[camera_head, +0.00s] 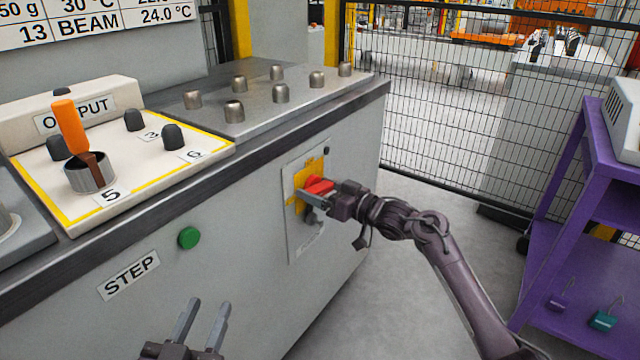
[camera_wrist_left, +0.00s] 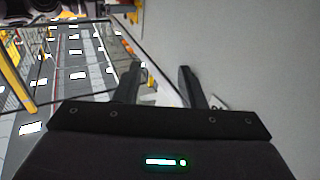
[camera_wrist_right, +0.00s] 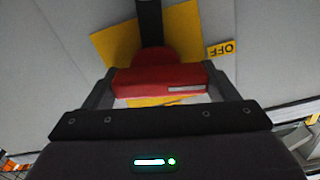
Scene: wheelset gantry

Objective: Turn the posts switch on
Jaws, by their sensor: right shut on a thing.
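The posts switch is a red rotary handle (camera_head: 318,186) on a yellow plate (camera_head: 301,178), set in the front face of the grey cabinet. In the right wrist view the red handle (camera_wrist_right: 160,80) sits between my fingers, with an OFF label (camera_wrist_right: 221,49) beside it. My right gripper (camera_head: 318,196) is shut on the red handle. The label under the switch is too small to read. My left gripper (camera_head: 206,318) is open and empty, low in front of the cabinet; its spread fingers also show in the left wrist view (camera_wrist_left: 157,84).
A green button (camera_head: 189,238) and a STEP label (camera_head: 128,275) are on the cabinet face (camera_head: 240,255). On top stand several metal posts (camera_head: 234,111) and an OUTPUT tray with an orange-handled tool (camera_head: 70,128). A mesh fence (camera_head: 440,130) and purple cart (camera_head: 575,220) stand right.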

